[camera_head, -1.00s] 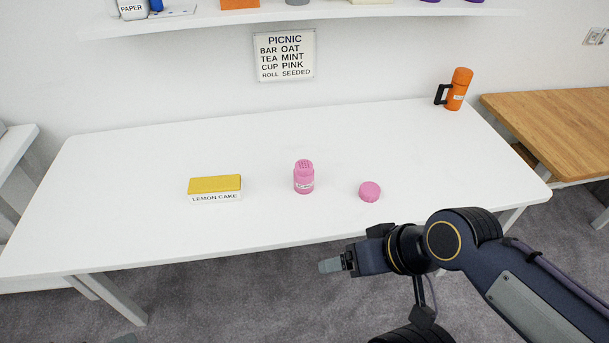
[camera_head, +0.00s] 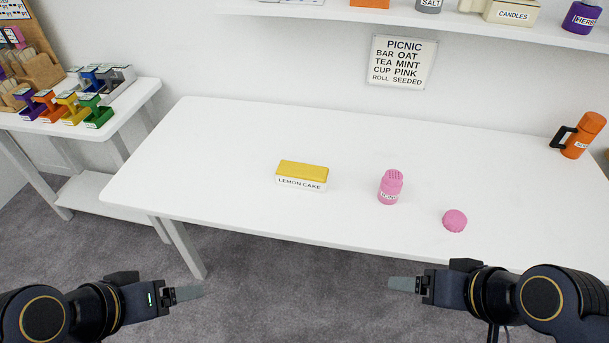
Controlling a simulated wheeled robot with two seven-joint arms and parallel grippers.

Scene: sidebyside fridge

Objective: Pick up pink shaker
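The pink shaker (camera_head: 390,187) stands upright on the white table (camera_head: 240,135), with a holed top and a white label. A round pink piece (camera_head: 455,220), perhaps its cap, lies to its right. My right gripper (camera_head: 392,284) is in front of the table's near edge, apart from the shaker, with its finger pointing left. My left gripper (camera_head: 200,290) is at the lower left, in front of the table, with its finger pointing right. Neither gripper visibly holds anything. Each shows only one finger shape, so the opening between the fingers cannot be made out.
A yellow-topped lemon cake box (camera_head: 302,176) stands left of the shaker. A wall shelf (camera_head: 400,18) runs above. The table between is clear.

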